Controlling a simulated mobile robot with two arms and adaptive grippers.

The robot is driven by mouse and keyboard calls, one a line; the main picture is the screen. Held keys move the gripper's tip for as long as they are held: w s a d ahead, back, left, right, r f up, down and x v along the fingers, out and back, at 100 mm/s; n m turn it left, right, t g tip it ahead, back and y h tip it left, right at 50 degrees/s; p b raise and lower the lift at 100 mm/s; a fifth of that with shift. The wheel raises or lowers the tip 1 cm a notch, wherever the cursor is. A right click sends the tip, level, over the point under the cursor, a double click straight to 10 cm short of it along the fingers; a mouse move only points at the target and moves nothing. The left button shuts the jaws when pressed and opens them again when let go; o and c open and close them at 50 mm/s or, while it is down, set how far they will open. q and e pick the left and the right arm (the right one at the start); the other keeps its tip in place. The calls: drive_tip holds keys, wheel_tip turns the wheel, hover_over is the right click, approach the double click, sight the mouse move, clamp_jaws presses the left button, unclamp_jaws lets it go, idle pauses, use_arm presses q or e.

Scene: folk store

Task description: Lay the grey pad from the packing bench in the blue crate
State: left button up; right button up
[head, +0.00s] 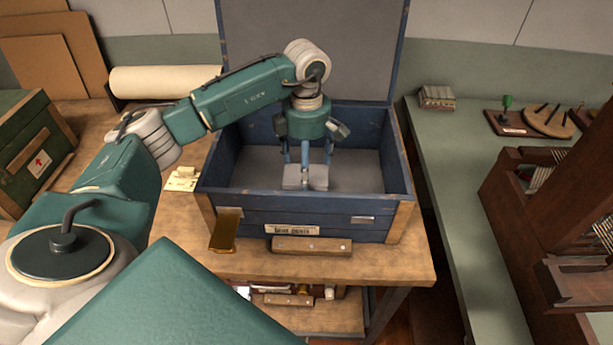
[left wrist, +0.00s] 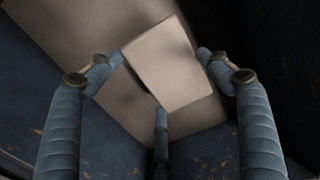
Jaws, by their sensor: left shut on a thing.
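The blue crate (head: 290,218) stands open on the wooden packing bench, its lid (head: 315,50) upright at the back. My left gripper (head: 308,160) reaches down into it from above and is shut on the light grey pad (head: 306,178). The left wrist view shows the pad (left wrist: 168,65) between the blue fingers (left wrist: 160,80), low over the crate's grey floor (left wrist: 60,25). A dark shadow lies beside the pad; I cannot tell whether it touches the floor. My right gripper is not in view.
The packing bench (head: 400,268) has a brass-coloured piece (head: 223,236) at the crate's front left corner. A green box (head: 30,150) and a paper roll (head: 165,81) are at left. A green counter (head: 450,170) with a wooden loom-like frame (head: 550,200) is at right.

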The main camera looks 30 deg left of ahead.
use_arm(q)
drive_tip(key=shift+f, duration=0.6)
wheel_tip(320, 180, down, 3)
drive_tip(key=shift+r+p, duration=0.2)
drive_tip(key=shift+p, duration=0.1)
drive_tip(key=shift+f, duration=0.6)
drive_tip(key=o, duration=0.8)
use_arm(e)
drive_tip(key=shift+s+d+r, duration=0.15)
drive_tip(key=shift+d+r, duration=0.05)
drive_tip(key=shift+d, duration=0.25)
